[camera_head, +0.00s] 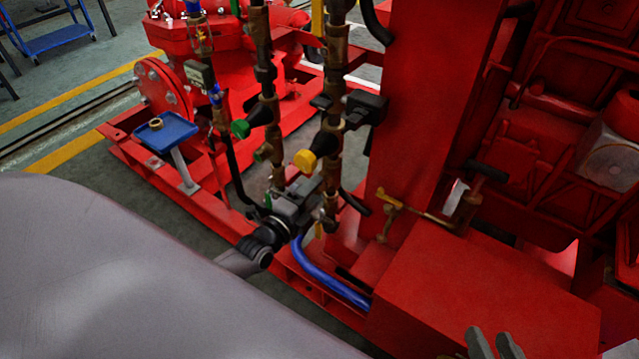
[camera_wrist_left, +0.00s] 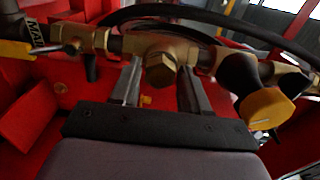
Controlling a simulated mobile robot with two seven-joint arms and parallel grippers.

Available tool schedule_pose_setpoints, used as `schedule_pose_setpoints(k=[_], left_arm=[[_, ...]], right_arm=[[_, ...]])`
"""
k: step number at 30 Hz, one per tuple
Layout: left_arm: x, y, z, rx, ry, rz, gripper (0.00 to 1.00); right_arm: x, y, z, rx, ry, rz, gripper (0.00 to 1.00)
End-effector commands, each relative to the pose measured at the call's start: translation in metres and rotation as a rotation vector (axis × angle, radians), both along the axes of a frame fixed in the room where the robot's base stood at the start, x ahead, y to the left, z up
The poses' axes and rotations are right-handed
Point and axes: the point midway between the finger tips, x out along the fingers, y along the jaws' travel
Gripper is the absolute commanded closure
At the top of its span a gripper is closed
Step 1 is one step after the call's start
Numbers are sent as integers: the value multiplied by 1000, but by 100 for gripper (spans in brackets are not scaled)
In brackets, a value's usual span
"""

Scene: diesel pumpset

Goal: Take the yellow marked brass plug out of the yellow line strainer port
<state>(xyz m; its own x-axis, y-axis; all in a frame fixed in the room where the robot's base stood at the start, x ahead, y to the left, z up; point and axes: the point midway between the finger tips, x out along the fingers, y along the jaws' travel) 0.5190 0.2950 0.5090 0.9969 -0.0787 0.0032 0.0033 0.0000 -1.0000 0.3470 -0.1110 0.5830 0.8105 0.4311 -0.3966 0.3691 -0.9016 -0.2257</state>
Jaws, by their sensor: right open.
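The brass hex plug (camera_wrist_left: 160,70) sits in a brass fitting on the pipe line that carries a yellow knob (camera_wrist_left: 267,107). No yellow mark can be made out on the plug itself. My left gripper (camera_wrist_left: 161,72) is open, one finger on each side of the plug, with gaps visible; contact cannot be told. In the head view the left gripper (camera_head: 306,190) is at the lower part of the right-hand line, below the yellow knob (camera_head: 305,160), and hides the plug. My right gripper (camera_head: 492,344) is open and empty at the bottom edge.
A parallel line with a green knob (camera_head: 241,128) stands close to the left. A blue tray (camera_head: 178,131) on a post holds a brass ring-like part (camera_head: 155,123). A blue hose (camera_head: 330,283) runs below the gripper. A red column (camera_head: 425,100) stands right of the lines.

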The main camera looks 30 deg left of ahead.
Motion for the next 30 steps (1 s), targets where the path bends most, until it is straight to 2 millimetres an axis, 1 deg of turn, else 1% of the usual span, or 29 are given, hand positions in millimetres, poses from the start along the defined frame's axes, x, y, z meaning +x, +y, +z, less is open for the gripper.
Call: schedule_pose_setpoints(k=[1, 2, 3, 4, 24, 26, 30], left_arm=[[0, 0, 0, 0, 0, 0, 74], [0, 0, 0, 0, 0, 0, 83], [0, 0, 0, 0, 0, 0, 96], [0, 0, 0, 0, 0, 0, 100], [-1, 0, 0, -4, -1, 0, 100], [-1, 0, 0, -34, 2, 0, 100], [-1, 0, 0, -199, 15, -1, 100]], right_arm=[[0, 0, 0, 0, 0, 0, 57], [0, 0, 0, 0, 0, 0, 57], [0, 0, 0, 0, 0, 0, 57], [0, 0, 0, 0, 0, 0, 57], [0, 0, 4, 0, 0, 0, 57], [0, 0, 4, 0, 0, 0, 57], [0, 0, 4, 0, 0, 0, 57]])
